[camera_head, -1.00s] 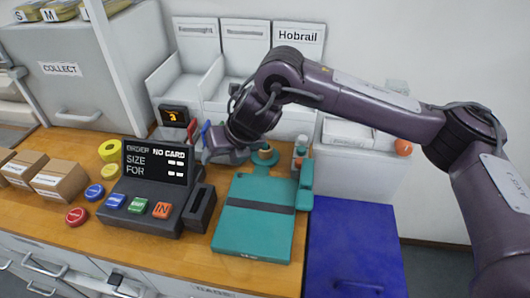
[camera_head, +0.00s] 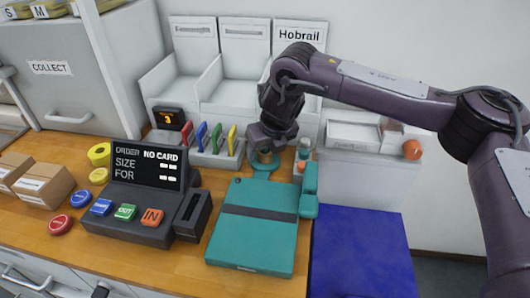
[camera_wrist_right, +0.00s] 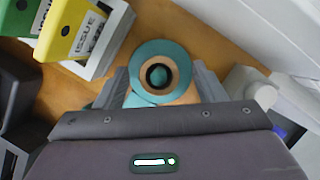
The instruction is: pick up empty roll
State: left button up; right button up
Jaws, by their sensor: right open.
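The empty roll is a short tan tube (camera_head: 265,157) on a teal stand (camera_head: 263,170) behind the teal flat device. My right gripper (camera_head: 266,150) points down at the roll and hides much of it in the head view. In the right wrist view the roll shows end-on as a tan ring (camera_wrist_right: 177,81) with a dark hole and a teal centre, over the teal round base (camera_wrist_right: 150,49). The open fingers of the right gripper (camera_wrist_right: 160,84) lie on either side of it, with no clear contact. My left gripper is not in view.
Coloured cards (camera_head: 216,138) stand in a white rack just left of the roll; green and yellow ones (camera_wrist_right: 68,30) are close in the wrist view. The order terminal (camera_head: 150,195) and teal device (camera_head: 255,245) are in front.

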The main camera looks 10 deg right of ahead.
jog(key=shift+w+f, duration=0.1)
jog(key=shift+f, duration=0.05)
jog(key=c, duration=1)
jog(key=shift+c, duration=0.2)
